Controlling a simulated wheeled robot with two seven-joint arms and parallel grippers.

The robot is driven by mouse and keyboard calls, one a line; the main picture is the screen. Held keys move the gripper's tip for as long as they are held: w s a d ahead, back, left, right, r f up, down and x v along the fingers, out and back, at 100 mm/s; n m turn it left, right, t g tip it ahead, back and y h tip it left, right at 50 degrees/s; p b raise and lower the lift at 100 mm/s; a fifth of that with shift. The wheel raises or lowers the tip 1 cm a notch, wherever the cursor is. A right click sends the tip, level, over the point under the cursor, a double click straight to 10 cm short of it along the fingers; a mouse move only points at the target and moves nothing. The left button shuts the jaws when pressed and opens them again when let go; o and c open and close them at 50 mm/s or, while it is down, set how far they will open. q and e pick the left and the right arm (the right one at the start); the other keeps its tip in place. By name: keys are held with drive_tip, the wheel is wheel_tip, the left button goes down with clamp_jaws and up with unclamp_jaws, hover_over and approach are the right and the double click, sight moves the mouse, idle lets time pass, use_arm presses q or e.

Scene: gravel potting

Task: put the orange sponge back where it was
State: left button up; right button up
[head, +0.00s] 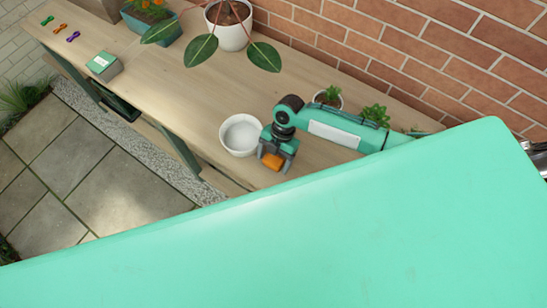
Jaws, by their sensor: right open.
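The orange sponge (272,162) is at the front part of the wooden table (190,95), just right of the white bowl. My right gripper (275,158) reaches in from the right and is directly at the sponge, with its jaws open. The fingers partly cover the sponge, and I cannot tell whether they touch it. My left gripper is not in view.
The white bowl (240,134) stands close to the left of my right gripper. Small succulents (375,114) stand behind my right arm by the brick wall (440,45). A potted plant (232,30) and a green box (104,66) are farther left. The table's middle is clear.

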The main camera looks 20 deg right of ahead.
drive_tip(key=shift+w+d+r, duration=0.1)
drive_tip(key=shift+w+r, duration=0.05)
drive_tip(key=shift+r, duration=0.2)
drive_tip(key=b+v, duration=0.3)
drive_tip(key=v, duration=0.8)
drive_tip(key=shift+r, duration=0.2)
